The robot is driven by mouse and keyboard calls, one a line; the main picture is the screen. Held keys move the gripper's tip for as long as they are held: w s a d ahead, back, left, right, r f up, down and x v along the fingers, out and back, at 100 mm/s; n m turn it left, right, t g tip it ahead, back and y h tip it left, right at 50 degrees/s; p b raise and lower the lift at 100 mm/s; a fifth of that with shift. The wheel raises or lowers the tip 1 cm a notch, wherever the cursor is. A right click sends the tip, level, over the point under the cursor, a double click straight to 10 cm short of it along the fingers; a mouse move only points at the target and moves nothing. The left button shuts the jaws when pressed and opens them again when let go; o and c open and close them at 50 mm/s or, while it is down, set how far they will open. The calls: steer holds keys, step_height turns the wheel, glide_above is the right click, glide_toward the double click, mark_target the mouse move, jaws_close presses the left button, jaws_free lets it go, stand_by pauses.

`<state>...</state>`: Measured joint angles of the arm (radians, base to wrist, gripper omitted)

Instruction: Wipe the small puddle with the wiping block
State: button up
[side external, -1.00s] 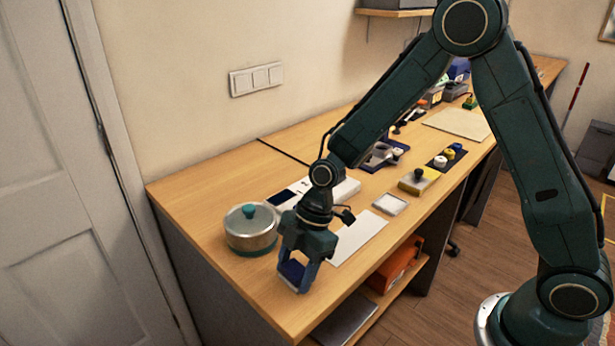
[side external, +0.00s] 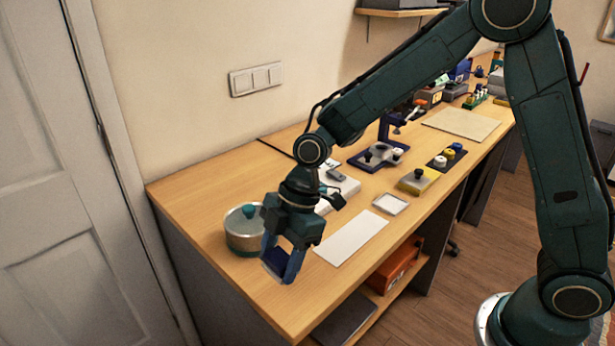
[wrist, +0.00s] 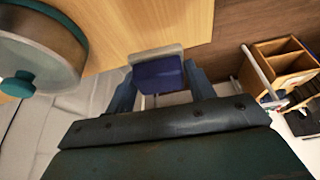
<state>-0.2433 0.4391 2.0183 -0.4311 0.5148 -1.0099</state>
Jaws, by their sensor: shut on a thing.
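My gripper (side external: 282,272) is shut on the wiping block, a dark blue block (wrist: 158,72) with a pale grey layer along one side. In the wrist view the block sits between my two blue fingers, over the wooden bench's edge. In the side view the block (side external: 275,261) is mostly covered by my fingers. It is at the front left of the bench, just in front of the pot and left of the white sheet. I cannot tell whether it touches the bench top. I cannot make out the puddle in either view.
A metal pot (side external: 245,232) with a teal knob stands close behind my gripper; it also shows in the wrist view (wrist: 35,50). A white sheet (side external: 350,238) and a small pale tray (side external: 390,204) lie to the right. The bench's front edge is close by.

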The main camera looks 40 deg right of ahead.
steer(key=shift+r, duration=1.05)
